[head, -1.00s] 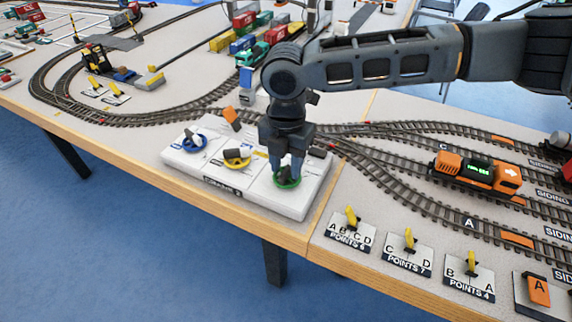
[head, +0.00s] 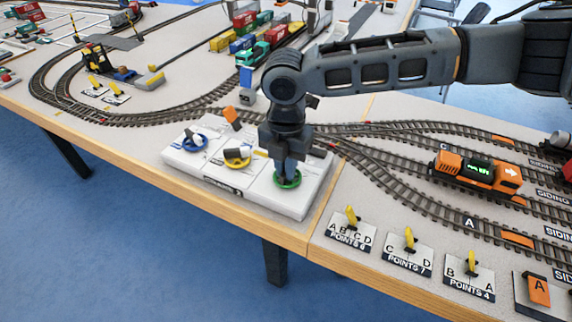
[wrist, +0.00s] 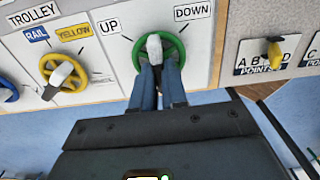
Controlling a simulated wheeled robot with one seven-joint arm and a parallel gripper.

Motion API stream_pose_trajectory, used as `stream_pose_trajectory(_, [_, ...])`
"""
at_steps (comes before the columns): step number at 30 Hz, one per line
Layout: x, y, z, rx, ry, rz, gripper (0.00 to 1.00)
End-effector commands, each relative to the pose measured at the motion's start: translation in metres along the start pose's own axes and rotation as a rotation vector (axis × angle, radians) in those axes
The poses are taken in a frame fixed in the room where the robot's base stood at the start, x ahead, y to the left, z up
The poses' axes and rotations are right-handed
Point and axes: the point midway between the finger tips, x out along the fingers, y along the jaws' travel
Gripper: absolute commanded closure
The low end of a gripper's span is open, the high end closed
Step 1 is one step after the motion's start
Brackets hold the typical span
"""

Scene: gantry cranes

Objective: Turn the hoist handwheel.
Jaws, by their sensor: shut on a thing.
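The green hoist handwheel (head: 297,182) is at the right end of the white control panel (head: 250,193) in the head view. In the wrist view the green wheel (wrist: 178,46) has a pale grip bar (wrist: 154,48) across it, between the UP and DOWN labels. My gripper (head: 286,176) points down onto this wheel. In the wrist view my gripper's blue-grey fingers (wrist: 159,76) are shut on the wheel at its near side. The fingertips hide part of the hub and the near rim.
A yellow trolley wheel (head: 237,163) and a blue wheel (head: 193,142) sit to the left on the same panel. Tracks run behind it, with an orange locomotive (head: 476,172) at the right. Yellow points levers (head: 410,238) stand along the front edge.

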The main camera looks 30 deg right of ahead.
Motion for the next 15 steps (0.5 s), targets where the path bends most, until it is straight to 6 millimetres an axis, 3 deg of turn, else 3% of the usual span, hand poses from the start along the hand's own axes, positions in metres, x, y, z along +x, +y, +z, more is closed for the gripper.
stream_pose_trajectory(8, [-0.0015, -0.0002, -0.0004, 0.031, 0.002, -0.002, 1.00])
stream_pose_trajectory(15, [-0.0032, 0.0010, -0.0010, 0.160, 0.006, 0.000, 1.00])
